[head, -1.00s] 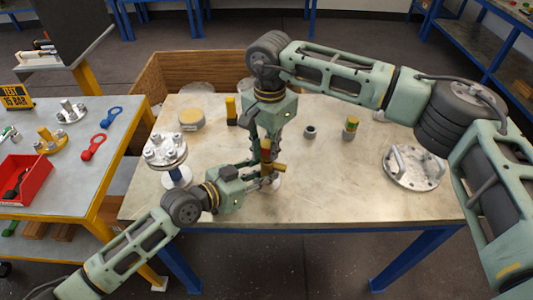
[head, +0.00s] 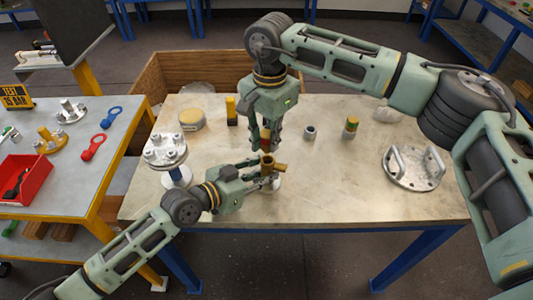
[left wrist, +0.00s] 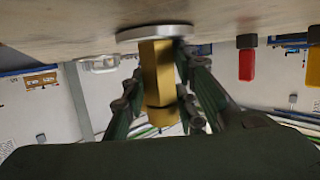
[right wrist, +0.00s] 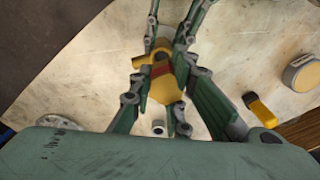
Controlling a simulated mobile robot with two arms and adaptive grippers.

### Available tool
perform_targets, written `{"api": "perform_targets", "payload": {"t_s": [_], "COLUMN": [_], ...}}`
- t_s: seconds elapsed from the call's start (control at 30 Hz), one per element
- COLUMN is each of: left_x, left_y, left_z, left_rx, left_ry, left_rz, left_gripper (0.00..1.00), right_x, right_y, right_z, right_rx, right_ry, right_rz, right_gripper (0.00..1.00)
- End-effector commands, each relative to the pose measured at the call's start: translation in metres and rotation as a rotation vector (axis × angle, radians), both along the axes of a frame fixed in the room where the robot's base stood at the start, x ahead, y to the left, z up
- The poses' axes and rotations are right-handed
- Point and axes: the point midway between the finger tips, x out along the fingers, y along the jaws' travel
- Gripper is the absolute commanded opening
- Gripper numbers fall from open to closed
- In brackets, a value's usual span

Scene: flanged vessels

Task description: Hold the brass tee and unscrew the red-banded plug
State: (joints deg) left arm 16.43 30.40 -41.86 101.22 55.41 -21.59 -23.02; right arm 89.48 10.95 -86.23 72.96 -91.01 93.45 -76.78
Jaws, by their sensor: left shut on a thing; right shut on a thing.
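The brass tee (head: 267,165) stands upright near the table's front middle, its top and side branch showing. It also shows in the left wrist view (left wrist: 157,70), below a pale round foot. My left gripper (head: 264,178) is shut on the tee from the left. My right gripper (head: 266,146) points down just above the tee, shut on the red-banded plug. In the right wrist view the plug's brass head (right wrist: 164,90) lies between the fingers, with its red band (right wrist: 162,70) beyond. The plug appears above the tee's top; I cannot tell whether they touch.
A bolted flanged vessel (head: 165,152) stands at the left. A flange with handles (head: 412,168) lies at the right. A grey ring (head: 310,132), a banded cylinder (head: 351,127), a yellow-black block (head: 231,111) and a round tin (head: 191,119) stand behind. The front right of the table is clear.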

Motion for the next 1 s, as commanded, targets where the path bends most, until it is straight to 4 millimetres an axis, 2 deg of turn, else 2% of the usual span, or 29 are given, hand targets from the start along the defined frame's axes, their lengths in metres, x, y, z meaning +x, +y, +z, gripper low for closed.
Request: {"api": "perform_targets", "payload": {"t_s": [0.03, 0.2, 0.47, 0.5, 0.7, 1.0], "left_x": [-0.002, -0.003, -0.003, -0.003, -0.002, -0.001], "left_y": [0.000, 0.000, 0.000, 0.000, 0.000, 0.001], "left_z": [-0.005, -0.005, -0.005, -0.005, -0.005, -0.004], "left_rx": [0.006, 0.006, 0.006, 0.006, 0.006, 0.006], "left_ry": [0.009, 0.009, 0.009, 0.010, 0.009, 0.006], "left_rz": [-0.003, -0.003, -0.003, -0.004, -0.002, 0.000], "left_gripper": [0.06, 0.06, 0.06, 0.30, 0.48, 0.49], "right_x": [0.000, 0.001, 0.000, 0.000, 0.000, 0.000], "right_y": [0.000, 0.000, 0.000, 0.000, 0.000, 0.000], "right_z": [0.006, 0.021, 0.024, 0.024, 0.024, 0.024], "right_rx": [0.000, 0.001, -0.001, -0.001, -0.001, -0.001], "right_ry": [-0.003, -0.002, -0.001, -0.001, -0.001, -0.001], "right_rz": [0.000, 0.000, 0.000, 0.000, 0.000, 0.000], "right_gripper": [0.00, 0.00, 0.00, 0.00, 0.00, 0.00]}}
